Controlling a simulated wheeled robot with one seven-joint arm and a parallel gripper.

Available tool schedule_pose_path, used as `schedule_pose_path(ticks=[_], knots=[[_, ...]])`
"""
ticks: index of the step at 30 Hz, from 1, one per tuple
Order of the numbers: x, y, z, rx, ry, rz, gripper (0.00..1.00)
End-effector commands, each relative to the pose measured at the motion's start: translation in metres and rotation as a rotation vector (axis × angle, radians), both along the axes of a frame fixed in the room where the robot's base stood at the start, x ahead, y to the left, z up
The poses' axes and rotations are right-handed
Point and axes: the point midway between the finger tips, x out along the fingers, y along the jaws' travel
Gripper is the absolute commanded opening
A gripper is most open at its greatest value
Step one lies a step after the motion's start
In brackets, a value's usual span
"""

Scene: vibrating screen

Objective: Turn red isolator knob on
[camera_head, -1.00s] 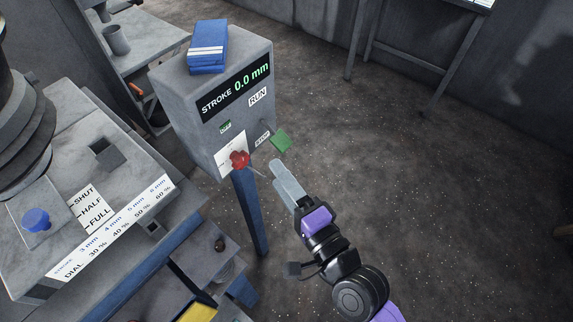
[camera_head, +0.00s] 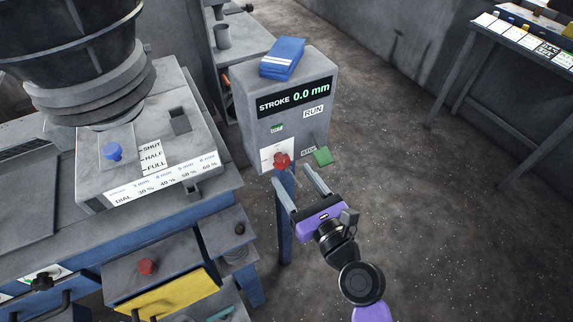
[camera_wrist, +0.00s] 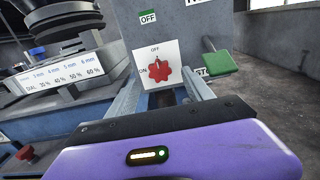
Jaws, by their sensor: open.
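The red isolator knob (camera_head: 281,160) sits on a white plate (camera_head: 268,152) low on the front of the grey control box. In the wrist view the lobed red knob (camera_wrist: 161,76) shows on its plate marked OFF at the top and ON at the left; a pale mark on the knob points up, toward OFF. My gripper (camera_head: 296,186) is open, its two fingers spread below and in front of the knob. In the wrist view the fingers reach forward to either side below the knob, apart from it as far as I can tell.
The grey control box (camera_head: 240,110) reads STROKE 0.0 mm. A green paddle (camera_head: 322,156) sticks out just right of the knob. A blue book-like stack (camera_head: 283,57) lies on the box. A blue post (camera_head: 285,235) stands below. Open floor lies to the right.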

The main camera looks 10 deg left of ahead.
Motion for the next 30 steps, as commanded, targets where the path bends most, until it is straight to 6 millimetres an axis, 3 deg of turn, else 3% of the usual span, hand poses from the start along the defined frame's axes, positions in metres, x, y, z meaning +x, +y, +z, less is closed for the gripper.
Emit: schedule_pose_path(ticks=[9, 20, 27, 29, 30], knots=[[0.033, 0.023, 0.0, -0.002, -0.001, 0.0, 0.6], [0.037, 0.026, 0.0, -0.002, -0.001, 0.0, 0.6], [0.037, 0.025, 0.0, -0.002, -0.001, 0.0, 0.13], [0.037, 0.025, 0.0, -0.002, -0.001, 0.0, 0.01], [0.037, 0.025, 0.0, -0.002, -0.001, 0.0, 0.0]])
